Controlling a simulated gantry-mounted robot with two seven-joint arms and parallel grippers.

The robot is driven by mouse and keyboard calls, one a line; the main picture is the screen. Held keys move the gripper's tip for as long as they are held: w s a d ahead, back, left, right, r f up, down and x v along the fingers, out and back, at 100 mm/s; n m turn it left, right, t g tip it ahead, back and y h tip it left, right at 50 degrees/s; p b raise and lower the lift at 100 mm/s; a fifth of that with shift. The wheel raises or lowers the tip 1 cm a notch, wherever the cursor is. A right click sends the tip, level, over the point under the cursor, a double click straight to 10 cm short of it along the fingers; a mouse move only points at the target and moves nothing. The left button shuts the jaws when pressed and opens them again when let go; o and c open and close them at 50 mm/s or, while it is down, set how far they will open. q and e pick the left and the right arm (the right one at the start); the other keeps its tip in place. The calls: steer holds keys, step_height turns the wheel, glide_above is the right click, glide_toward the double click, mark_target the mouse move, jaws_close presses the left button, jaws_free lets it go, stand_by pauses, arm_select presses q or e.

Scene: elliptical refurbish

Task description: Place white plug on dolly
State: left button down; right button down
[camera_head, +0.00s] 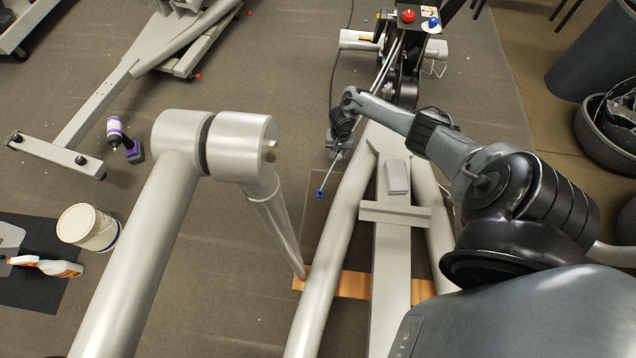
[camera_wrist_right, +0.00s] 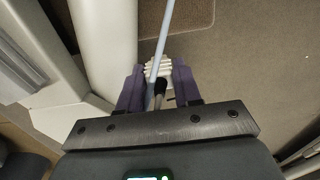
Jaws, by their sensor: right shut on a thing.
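My right gripper (camera_head: 341,140) is low beside the elliptical's grey frame, at the end of my arm from the right. In the right wrist view its purple fingers (camera_wrist_right: 158,88) are shut on a whitish ribbed piece, which looks like the white plug (camera_wrist_right: 158,66). A dark stub shows below the plug, between the fingers. The plug cannot be made out clearly in the head view. A flat wooden piece (camera_head: 352,284) lies under the frame, possibly part of the dolly; most of it is hidden. My left gripper is not in view.
A thin cable with a blue tip (camera_head: 320,193) hangs close by the right gripper; a pale rod or cable (camera_wrist_right: 165,28) crosses in front of the plug. Large grey tubes (camera_head: 150,250) stand at left. A white bucket (camera_head: 88,228) and purple-black tool (camera_head: 124,138) are farther left.

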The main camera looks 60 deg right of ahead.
steer(key=a+f+b, duration=0.1)
steer(key=a+f, duration=0.1)
steer(key=a, duration=0.1)
steer(key=w+a+f+b, duration=0.1)
steer(key=a+f+b, duration=0.1)
steer(key=a, duration=0.1)
steer(key=a+f+b, duration=0.2)
steer(key=a, duration=0.2)
steer(key=shift+w+a+f, duration=0.1)
steer(key=shift+w+f, duration=0.05)
steer(key=shift+f, duration=0.15)
steer(key=shift+a+f, duration=0.1)
steer(key=shift+a, duration=0.2)
step_height(320, 180, down, 4)
steer(key=b, duration=0.4)
steer(key=shift+r, duration=0.25)
steer(key=shift+f+b, duration=0.3)
steer(key=shift+b, duration=0.1)
steer(key=shift+r, duration=0.1)
steer(key=shift+w, duration=0.1)
steer(key=c, duration=0.8)
jaws_free()
